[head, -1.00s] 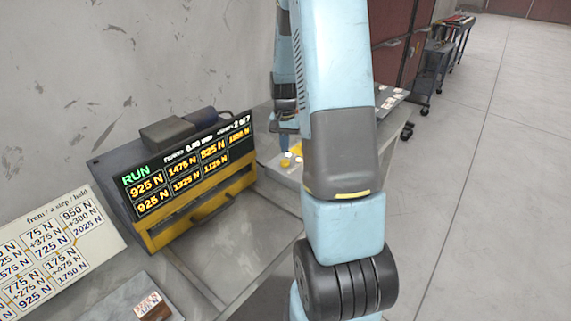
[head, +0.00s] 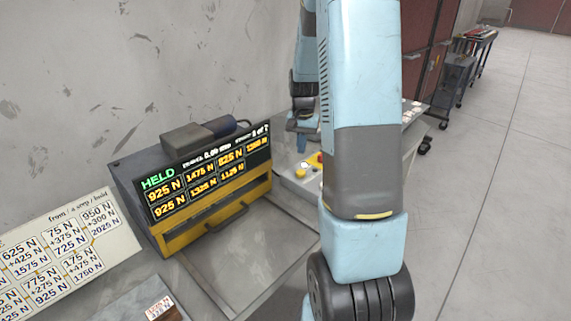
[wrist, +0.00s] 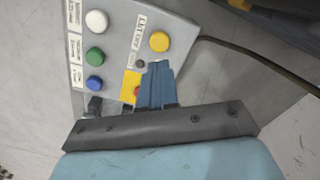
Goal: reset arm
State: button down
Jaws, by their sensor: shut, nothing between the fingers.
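My gripper (head: 301,128) is at the back, beside the wall, above a grey push-button box (head: 297,180). In the wrist view its blue fingers (wrist: 155,82) are together and empty, over the box face (wrist: 118,52). There the box has a white button (wrist: 96,21), a green button (wrist: 95,54), a blue button (wrist: 95,84) and a yellow button (wrist: 159,41). An orange-red button (wrist: 137,92) on a yellow plate is partly hidden by the fingers. I cannot tell whether the fingertips touch the box. A display (head: 210,172) reads HELD in green, with several orange newton values.
A sign board (head: 60,255) with newton values leans at the left. A dark cable (wrist: 255,62) leaves the box. My arm covers the middle of the head view. Red cabinets (head: 420,60) and a cart (head: 457,78) stand behind; the floor at right is clear.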

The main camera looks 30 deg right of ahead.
jog(key=s+a+r+n+t, duration=0.15)
jog(key=s+a+r, duration=0.35)
jog(key=r, duration=0.5)
jog(key=s+a+r+n+t, duration=0.1)
jog(key=s+a+r+n, duration=0.1)
jog(key=s+a+r, duration=0.2)
jog(key=s+a+r+n+t, duration=0.1)
jog(key=s+a+r, duration=0.3)
jog(key=s, duration=0.5)
jog(key=s+a+r+n+t, duration=0.2)
jog(key=s+a+r+n, duration=0.1)
jog(key=s, duration=0.4)
jog(key=shift+s+a+r, duration=0.35)
jog(key=shift+a+r, duration=0.25)
jog(key=shift+a, duration=0.55)
jog(key=c, duration=1.8)
grip_release()
jog(key=shift+n, duration=0.25)
